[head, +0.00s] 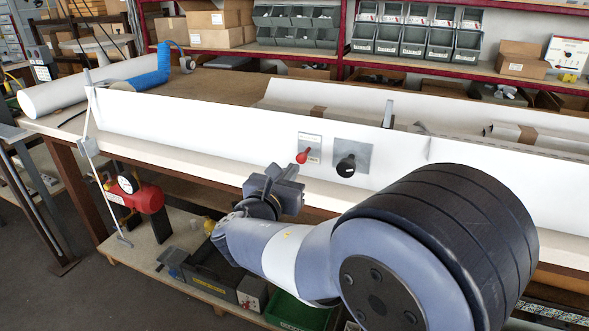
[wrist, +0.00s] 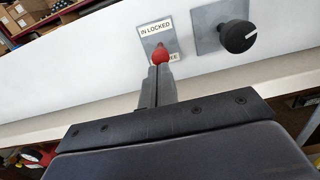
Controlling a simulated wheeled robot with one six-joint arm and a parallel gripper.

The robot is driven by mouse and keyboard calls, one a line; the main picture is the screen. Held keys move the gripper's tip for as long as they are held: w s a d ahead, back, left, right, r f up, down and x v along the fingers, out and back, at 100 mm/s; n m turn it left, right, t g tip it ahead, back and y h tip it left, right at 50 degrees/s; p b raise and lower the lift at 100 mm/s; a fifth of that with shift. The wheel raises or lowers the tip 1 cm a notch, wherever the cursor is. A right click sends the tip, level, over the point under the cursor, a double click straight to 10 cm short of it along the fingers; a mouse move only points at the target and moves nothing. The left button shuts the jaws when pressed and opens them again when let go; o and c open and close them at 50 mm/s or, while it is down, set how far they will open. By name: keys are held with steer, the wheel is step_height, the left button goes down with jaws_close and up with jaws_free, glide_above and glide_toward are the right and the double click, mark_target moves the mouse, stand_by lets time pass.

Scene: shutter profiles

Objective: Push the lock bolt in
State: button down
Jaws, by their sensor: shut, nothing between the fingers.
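The lock bolt has a red ball end (head: 302,157) and sits on a small plate (head: 312,141) on the white profile's front face. In the wrist view the red ball (wrist: 160,56) is in front of the plate, whose label reads "IN LOCKED" (wrist: 155,29); a lower label is partly hidden. My gripper (head: 297,178) is shut and empty. In the wrist view its closed fingertips (wrist: 160,68) line up just below the red ball; I cannot tell whether they touch it. In the head view the gripper is below and left of the ball.
A black knob (head: 346,166) on a grey square plate (head: 365,158) is right of the bolt; it also shows in the wrist view (wrist: 238,36). The long white profile (head: 230,125) lies along the bench (head: 170,150). Shelves with grey bins (head: 400,40) stand behind.

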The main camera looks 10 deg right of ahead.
mark_target(300, 159)
steer(key=shift+x, duration=1.3)
steer(key=x, duration=0.2)
steer(key=shift+w+d, duration=0.25)
steer(key=shift+w, duration=0.05)
steer(key=shift+r, duration=0.15)
